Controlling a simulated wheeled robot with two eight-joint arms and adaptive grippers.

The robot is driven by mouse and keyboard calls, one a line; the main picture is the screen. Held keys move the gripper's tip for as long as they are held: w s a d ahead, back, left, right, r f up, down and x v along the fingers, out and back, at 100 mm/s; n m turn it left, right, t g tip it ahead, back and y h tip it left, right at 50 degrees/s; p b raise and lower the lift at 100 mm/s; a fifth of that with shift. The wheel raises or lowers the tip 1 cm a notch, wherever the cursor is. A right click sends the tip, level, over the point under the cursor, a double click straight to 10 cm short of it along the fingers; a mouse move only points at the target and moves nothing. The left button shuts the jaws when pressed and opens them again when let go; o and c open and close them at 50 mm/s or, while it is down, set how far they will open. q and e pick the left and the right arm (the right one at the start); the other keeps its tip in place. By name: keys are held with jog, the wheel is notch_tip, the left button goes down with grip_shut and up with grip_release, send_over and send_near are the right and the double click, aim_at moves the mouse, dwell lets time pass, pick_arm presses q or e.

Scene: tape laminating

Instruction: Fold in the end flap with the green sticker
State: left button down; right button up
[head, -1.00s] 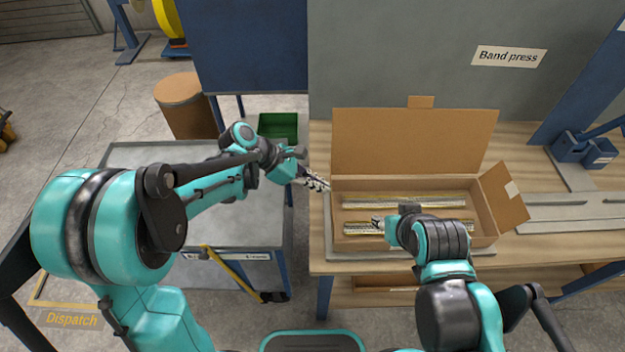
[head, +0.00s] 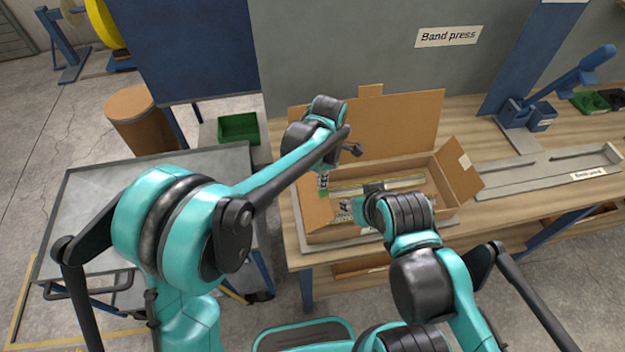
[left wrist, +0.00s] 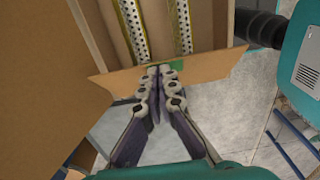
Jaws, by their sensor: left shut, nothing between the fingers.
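The open brown box (head: 448,212) lies on the bench with its lid panel (head: 395,125) standing up at the back. The left end flap (head: 314,213) is raised at the box's left end; it also shows in the left wrist view (left wrist: 215,66). The green sticker (left wrist: 177,65) is on this flap, partly hidden by my fingers. My left gripper (head: 323,186), also in the left wrist view (left wrist: 160,74), is shut and empty, its tips over the flap beside the sticker. My right gripper (head: 352,207) is at the box's front wall; its fingers are mostly hidden.
Perforated metal strips (head: 405,183) lie in the box. The right end flap (head: 461,175), with a pale sticker, stands outward. A grey rail fixture (head: 545,175) is on the bench at right. A grey cart (head: 90,190) stands left, with a green bin (head: 238,128) behind.

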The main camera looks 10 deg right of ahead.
pick_arm(q)
jog(key=shift+d+f+b, duration=0.4)
jog(key=shift+d+f, duration=0.25)
jog(key=shift+f, duration=0.05)
jog(key=shift+d+f+b, duration=0.45)
jog(key=shift+f, duration=0.3)
jog(key=shift+d+f+b, duration=0.45)
jog(key=shift+d+f, duration=0.05)
jog(key=shift+f, duration=0.25)
jog(key=shift+d+f+b, duration=0.45)
jog(key=shift+f, duration=0.3)
